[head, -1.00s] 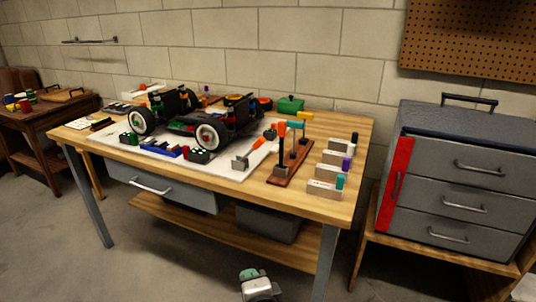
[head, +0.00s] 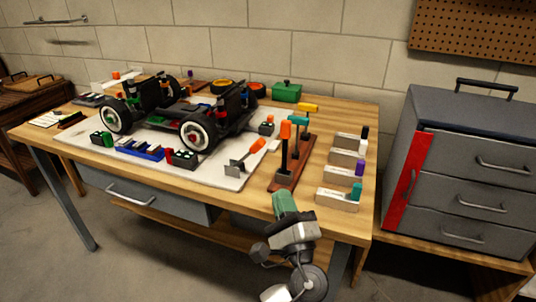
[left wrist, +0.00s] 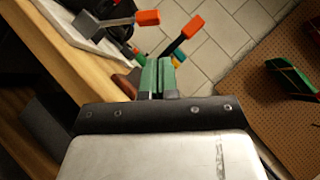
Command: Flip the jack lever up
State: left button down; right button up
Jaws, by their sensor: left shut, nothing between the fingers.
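The jack (head: 234,168) is a grey metal piece on the front right of the white mat. Its lever with an orange handle (head: 257,146) slants up to the right, and it also shows at the top of the left wrist view (left wrist: 147,18). My left gripper (head: 284,200) has green fingers, shut with nothing between them. It is at the table's front edge, in front of the tool stand and apart from the lever. The closed fingers show in the left wrist view (left wrist: 157,76). My right gripper is not seen.
A brown stand (head: 288,178) with upright orange, teal and yellow tools is right of the jack. Small labelled blocks (head: 338,200) line the table's right side. The RC car (head: 190,115) sits on the white mat (head: 222,180). A grey drawer cabinet (head: 462,165) is at right.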

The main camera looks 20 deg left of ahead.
aim_at(247, 156)
pick_arm(q)
jog(key=shift+r, duration=0.1)
jog(key=x, duration=1)
jog(key=shift+a, duration=0.15)
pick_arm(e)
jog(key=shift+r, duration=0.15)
